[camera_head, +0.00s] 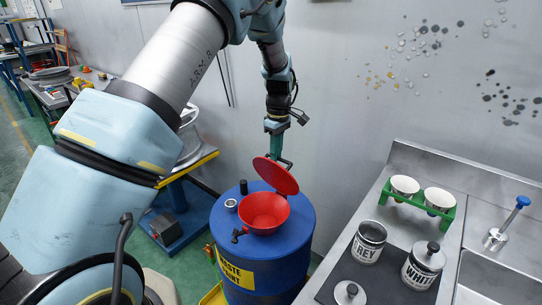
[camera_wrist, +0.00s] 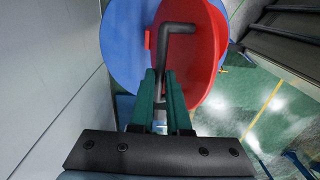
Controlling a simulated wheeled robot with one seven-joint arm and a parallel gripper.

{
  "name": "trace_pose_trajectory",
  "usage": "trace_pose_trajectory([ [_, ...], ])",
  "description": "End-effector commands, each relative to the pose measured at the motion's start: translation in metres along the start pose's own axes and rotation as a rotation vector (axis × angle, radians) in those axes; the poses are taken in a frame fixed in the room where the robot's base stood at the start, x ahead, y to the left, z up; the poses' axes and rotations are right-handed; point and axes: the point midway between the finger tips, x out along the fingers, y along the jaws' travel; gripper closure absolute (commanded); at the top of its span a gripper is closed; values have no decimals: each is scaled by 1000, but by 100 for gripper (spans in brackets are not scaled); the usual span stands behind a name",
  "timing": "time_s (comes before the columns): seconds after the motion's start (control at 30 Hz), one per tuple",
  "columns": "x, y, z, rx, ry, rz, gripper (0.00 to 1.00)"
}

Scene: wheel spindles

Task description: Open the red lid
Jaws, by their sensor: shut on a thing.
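The red lid (camera_head: 275,176) is tilted up over the red funnel (camera_head: 262,212), which sits on top of a blue drum (camera_head: 270,258). The lid's face and the funnel's inside both show in the head view. My gripper (camera_head: 273,152) is above the lid at its dark bent handle. In the wrist view, the green fingers of my gripper (camera_wrist: 163,75) are shut on the handle (camera_wrist: 165,42), which runs up between them and bends right. In that view the lid (camera_wrist: 190,50) and funnel overlap, and their boundary is hard to tell.
The drum top carries a small dark cap (camera_head: 243,187) and a light cap (camera_head: 231,204). A grey wall stands close behind. A steel counter (camera_head: 400,165) on the right holds paint cans (camera_head: 367,243) and a green cup rack (camera_head: 420,205). A blue table is on the left.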

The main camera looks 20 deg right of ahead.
Motion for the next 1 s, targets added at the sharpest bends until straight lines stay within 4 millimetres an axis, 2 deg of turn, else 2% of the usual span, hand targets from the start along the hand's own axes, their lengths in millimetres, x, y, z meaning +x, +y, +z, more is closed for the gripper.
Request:
trace_pose_trajectory([
  [0.4,5,29,3,4,-5,-232,100],
  [1.0,9,52,4,3,-8,-393,100],
])
